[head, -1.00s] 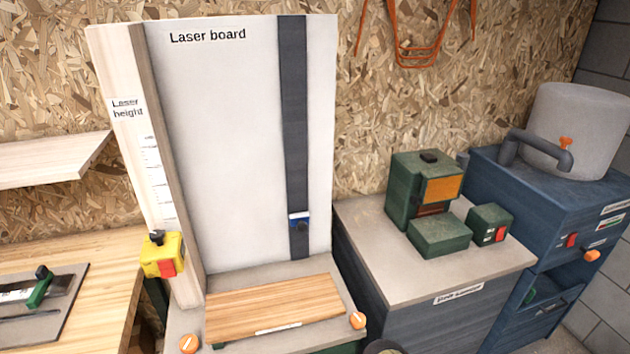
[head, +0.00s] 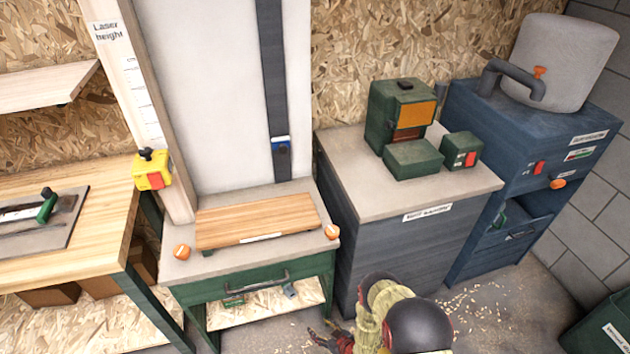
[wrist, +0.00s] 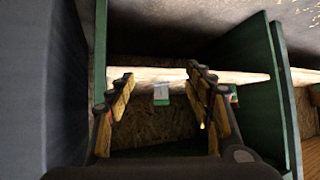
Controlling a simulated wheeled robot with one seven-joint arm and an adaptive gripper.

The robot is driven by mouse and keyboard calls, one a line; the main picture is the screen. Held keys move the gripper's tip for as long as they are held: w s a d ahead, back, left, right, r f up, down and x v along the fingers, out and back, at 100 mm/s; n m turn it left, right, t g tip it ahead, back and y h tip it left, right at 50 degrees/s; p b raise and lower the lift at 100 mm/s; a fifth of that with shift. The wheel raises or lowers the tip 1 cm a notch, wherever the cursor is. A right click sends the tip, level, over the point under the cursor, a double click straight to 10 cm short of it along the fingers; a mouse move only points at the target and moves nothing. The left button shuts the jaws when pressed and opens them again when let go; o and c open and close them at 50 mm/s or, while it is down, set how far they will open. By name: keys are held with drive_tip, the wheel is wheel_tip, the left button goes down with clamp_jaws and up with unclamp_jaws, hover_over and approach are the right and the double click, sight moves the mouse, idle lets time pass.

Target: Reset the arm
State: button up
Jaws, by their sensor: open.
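My gripper (head: 334,338) is low at the bottom of the head view, in front of the green bench and above the floor. My own arm links rise beside it. In the wrist view my gripper (wrist: 161,75) shows two spread fingers with yellow-brown pads, open with nothing held between them. Past the fingers, a small pale and green item (wrist: 161,94) shows in a dim space between green upright parts. The fingers look apart from it.
The green bench (head: 262,284) has a drawer handle and carries a wooden board (head: 258,219) and orange knobs. A dark grey cabinet (head: 400,250) stands close right, with green machines on top. A wooden table (head: 95,240) is left. Open floor with shavings (head: 485,310) lies right.

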drive_tip(key=s+d+f+g+h, duration=0.35)
drive_tip(key=s+f, duration=0.25)
drive_tip(key=s, duration=0.2)
drive_tip(key=s+d+r+m+g+h, duration=0.1)
drive_tip(key=d+r+m+g+h, duration=0.15)
drive_tip(key=d+r, duration=0.3)
drive_tip(key=d+r+m+g+h, duration=0.15)
drive_tip(key=d+r, duration=0.25)
drive_tip(key=r, duration=1.3)
drive_tip(key=d+r+m+g, duration=0.1)
drive_tip(key=d+r+g, duration=0.2)
drive_tip(key=r, duration=1.4)
drive_tip(key=s+r+t+p, duration=0.1)
drive_tip(key=s+r, duration=0.4)
drive_tip(key=r, duration=1)
drive_tip(key=s+r+m+t, duration=0.1)
drive_tip(key=s+r+t, duration=0.3)
drive_tip(key=r, duration=1.1)
drive_tip(key=s+r+m+t+p, duration=0.1)
drive_tip(key=s+r, duration=0.5)
drive_tip(key=r, duration=0.9)
drive_tip(key=shift+s+d+r+t+p, duration=0.3)
drive_tip(key=shift+r+t+p, duration=0.1)
drive_tip(key=shift+t, duration=0.35)
drive_tip(key=shift+y, duration=0.25)
drive_tip(key=shift+c, duration=0.4)
